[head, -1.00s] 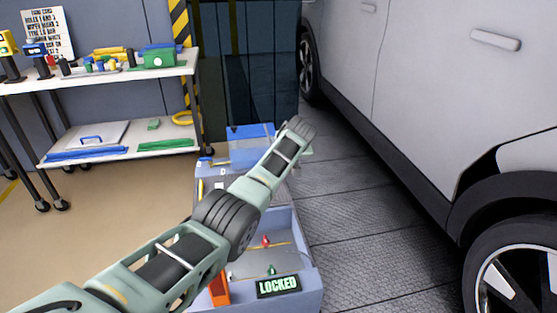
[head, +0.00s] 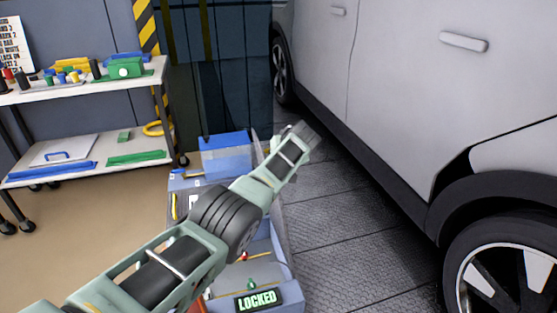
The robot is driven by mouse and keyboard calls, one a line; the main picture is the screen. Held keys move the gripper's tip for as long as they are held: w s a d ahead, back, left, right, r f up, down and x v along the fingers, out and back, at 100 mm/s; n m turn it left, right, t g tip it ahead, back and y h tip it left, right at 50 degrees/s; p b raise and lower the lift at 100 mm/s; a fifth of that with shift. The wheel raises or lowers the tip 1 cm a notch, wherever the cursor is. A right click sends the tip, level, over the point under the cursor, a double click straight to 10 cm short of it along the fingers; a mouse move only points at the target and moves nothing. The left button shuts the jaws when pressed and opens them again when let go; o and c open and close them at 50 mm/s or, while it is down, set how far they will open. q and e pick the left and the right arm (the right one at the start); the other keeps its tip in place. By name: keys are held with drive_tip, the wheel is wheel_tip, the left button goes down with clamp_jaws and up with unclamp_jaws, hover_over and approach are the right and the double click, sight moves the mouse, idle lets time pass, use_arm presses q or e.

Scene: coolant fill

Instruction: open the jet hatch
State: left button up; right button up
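I cannot make out a jet hatch for certain in the head view. A blue-grey bin unit (head: 291,291) stands on the floor at the lower middle, with a panel reading LOCKED (head: 258,300) on its front. Small red and green parts show inside it. My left arm comes in from the lower left and crosses above the unit, hiding much of it. Its far end, where my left gripper (head: 303,134) is, points up and right, apart from the car. Its fingers are too unclear to tell open from shut. My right gripper is not in view.
A white car (head: 400,90) fills the right side, with a wheel (head: 500,270) at the lower right. A two-shelf cart (head: 110,85) with tools and boxes stands at the left. A blue box (head: 226,158) sits behind the bin unit. Dark tiled floor between unit and car is clear.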

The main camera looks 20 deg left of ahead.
use_arm(q)
drive_tip(key=shift+o, duration=0.2)
drive_tip(key=shift+s+d+r, duration=0.25)
drive_tip(key=shift+d+r, duration=0.05)
drive_tip(key=shift+r, duration=0.15)
drive_tip(key=v, duration=1)
drive_tip(key=shift+s+r, duration=0.2)
drive_tip(key=shift+s, duration=0.1)
drive_tip(key=shift+d, duration=0.15)
